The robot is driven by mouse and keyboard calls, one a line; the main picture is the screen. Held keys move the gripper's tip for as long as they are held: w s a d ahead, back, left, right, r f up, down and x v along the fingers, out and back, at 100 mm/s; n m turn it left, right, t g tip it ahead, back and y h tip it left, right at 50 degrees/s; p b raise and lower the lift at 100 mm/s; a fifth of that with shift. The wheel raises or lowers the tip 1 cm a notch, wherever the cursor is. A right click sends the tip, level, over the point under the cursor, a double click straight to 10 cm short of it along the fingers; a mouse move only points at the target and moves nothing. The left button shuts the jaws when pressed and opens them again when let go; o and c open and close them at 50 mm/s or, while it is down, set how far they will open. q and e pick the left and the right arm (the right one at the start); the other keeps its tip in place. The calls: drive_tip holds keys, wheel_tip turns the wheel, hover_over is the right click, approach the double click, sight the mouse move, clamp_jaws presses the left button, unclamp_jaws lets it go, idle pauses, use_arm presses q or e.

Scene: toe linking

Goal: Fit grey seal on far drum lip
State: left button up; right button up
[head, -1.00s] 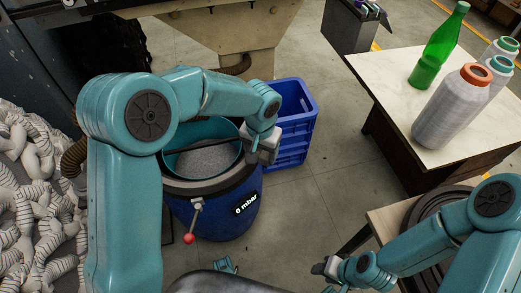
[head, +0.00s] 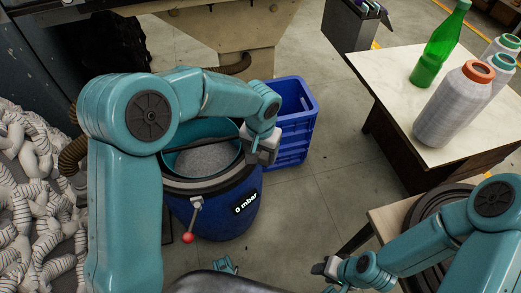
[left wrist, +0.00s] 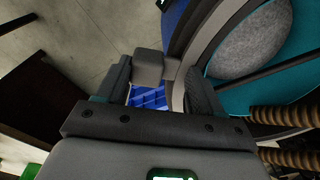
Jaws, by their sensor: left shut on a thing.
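The blue drum (head: 222,212) stands left of centre, its teal mouth holding grey granular material. The grey seal (head: 232,178) shows as a dark band along the near lip. A dark strip crosses the mouth; I cannot tell whether it belongs to the seal. My left gripper (head: 263,150) is at the lip's right side, shut on what seems to be the seal; the held part is mostly hidden. The curved rim and strip also show in the left wrist view, beside the left gripper (left wrist: 158,85). My right gripper (head: 325,268) is low at right, its jaw state unclear.
A blue crate (head: 293,130) stands just behind the drum at right. A white-topped table (head: 390,75) holds a green bottle (head: 440,45) and thread spools (head: 455,105). Dark rings (head: 428,207) lie on a stand. A red-knobbed lever (head: 188,237) hangs at the drum's front. White hoses (head: 30,190) fill the left.

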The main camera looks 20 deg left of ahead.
use_arm(q)
drive_tip(key=shift+f, duration=0.5)
drive_tip(key=o, duration=1.2)
drive_tip(key=shift+r, duration=0.1)
drive_tip(key=shift+c, duration=0.2)
drive_tip(key=shift+a, duration=0.1)
drive_tip(key=shift+r, duration=0.1)
drive_tip(key=shift+w+r, duration=0.1)
drive_tip(key=shift+r, duration=0.25)
wheel_tip(320, 180, up, 15)
drive_tip(key=s+p, duration=0.1)
drive_tip(key=p, duration=0.3)
drive_tip(key=shift+s+d+r, duration=0.15)
drive_tip(key=shift+d+r, duration=0.05)
drive_tip(key=shift+d, duration=0.15)
drive_tip(key=shift+f, duration=0.1)
